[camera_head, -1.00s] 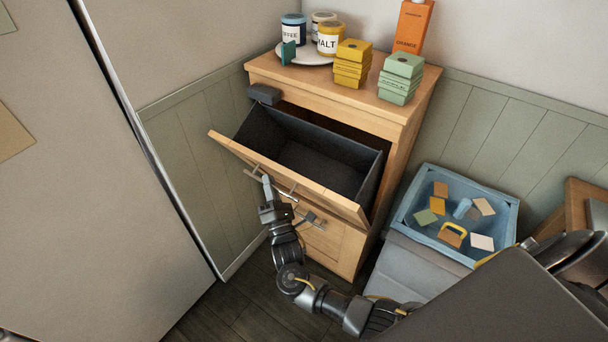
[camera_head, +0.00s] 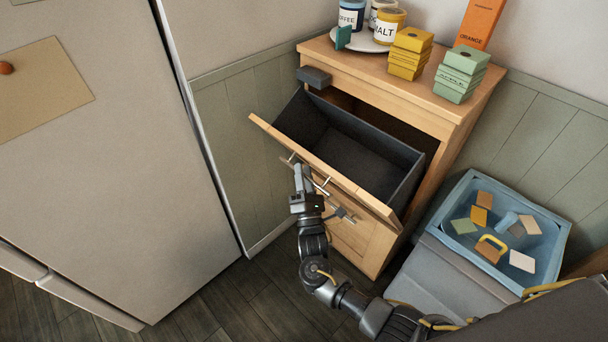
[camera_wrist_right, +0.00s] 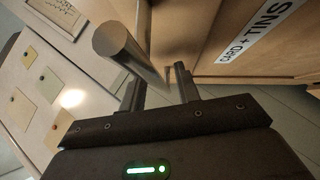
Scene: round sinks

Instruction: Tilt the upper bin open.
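The upper bin (camera_head: 345,180) is a tilt-out bin with a light wood front and dark grey inside. It is tilted well out from the wooden cabinet (camera_head: 455,122), and its empty inside shows. My right gripper (camera_head: 303,172) is at the bar handle (camera_head: 322,186) on the bin's front. In the right wrist view the round metal bar (camera_wrist_right: 125,50) crosses close by the fingers (camera_wrist_right: 160,88), which stand apart. Whether they touch the bar is unclear. My left gripper is not in view.
A lower front (camera_head: 352,232) with its own handle is shut below. Jars on a plate (camera_head: 352,38), yellow boxes (camera_head: 410,54), green boxes (camera_head: 460,74) and an orange carton (camera_head: 482,22) stand on top. A blue crate (camera_head: 548,262) is at right; a large pale cabinet (camera_head: 110,190) is at left.

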